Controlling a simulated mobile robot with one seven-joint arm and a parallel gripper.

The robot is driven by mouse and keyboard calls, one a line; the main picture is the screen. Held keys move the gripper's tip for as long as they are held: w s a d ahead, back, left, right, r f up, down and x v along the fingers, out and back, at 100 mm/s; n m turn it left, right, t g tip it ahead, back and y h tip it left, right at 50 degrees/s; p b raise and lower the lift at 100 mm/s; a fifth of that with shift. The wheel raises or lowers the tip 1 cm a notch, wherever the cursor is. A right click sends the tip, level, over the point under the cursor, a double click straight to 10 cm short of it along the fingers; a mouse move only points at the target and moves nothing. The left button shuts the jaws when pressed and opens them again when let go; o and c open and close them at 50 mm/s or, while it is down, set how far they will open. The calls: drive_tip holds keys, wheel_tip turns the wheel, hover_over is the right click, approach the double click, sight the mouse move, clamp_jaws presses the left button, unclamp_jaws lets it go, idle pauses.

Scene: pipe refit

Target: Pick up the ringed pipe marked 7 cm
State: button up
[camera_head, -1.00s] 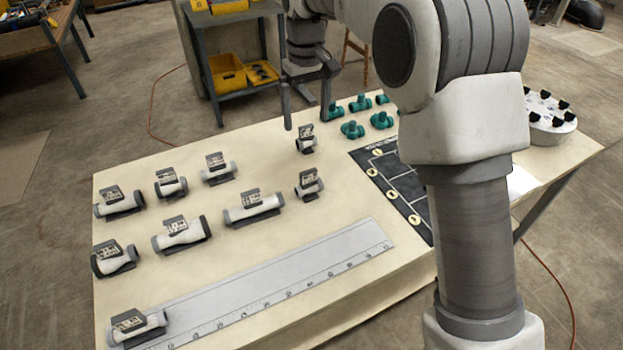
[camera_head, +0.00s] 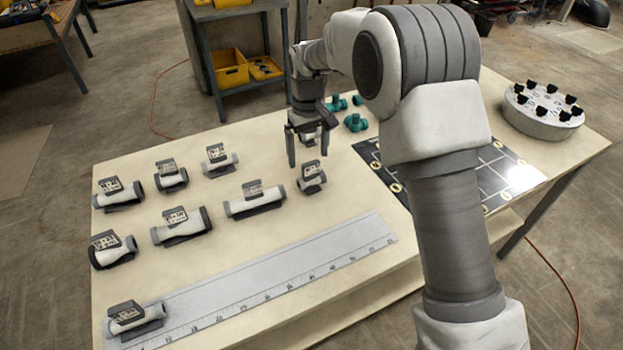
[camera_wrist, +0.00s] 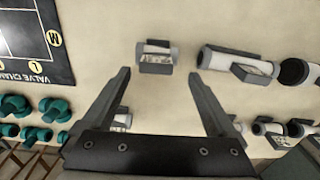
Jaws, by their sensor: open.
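Several white and grey pipes with dark label tags stand on the table; their markings are too small to read, so I cannot tell which is the 7 cm one. A short pipe (camera_head: 313,177) with grey ends is just in front of my gripper (camera_head: 307,156). In the wrist view this short pipe (camera_wrist: 155,57) lies just beyond and between the fingertips. My gripper is open and empty above the table. Another short pipe (camera_wrist: 122,119) is partly hidden behind my gripper. A short pipe with dark end rings (camera_head: 171,176) stands in the back row at left.
A long grey ruler (camera_head: 265,285) lies along the front. Longer pipes (camera_head: 254,200) stand to the left. Teal fittings (camera_head: 355,122) and a black marked mat (camera_head: 500,170) are at right, partly behind my arm. A round grey holder (camera_head: 541,112) stands at the far right.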

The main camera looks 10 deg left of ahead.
sight(311, 163)
drive_tip(key=f, duration=0.4)
drive_tip(key=shift+d+f, duration=0.1)
drive_tip(key=shift+d, duration=0.25)
clamp_jaws()
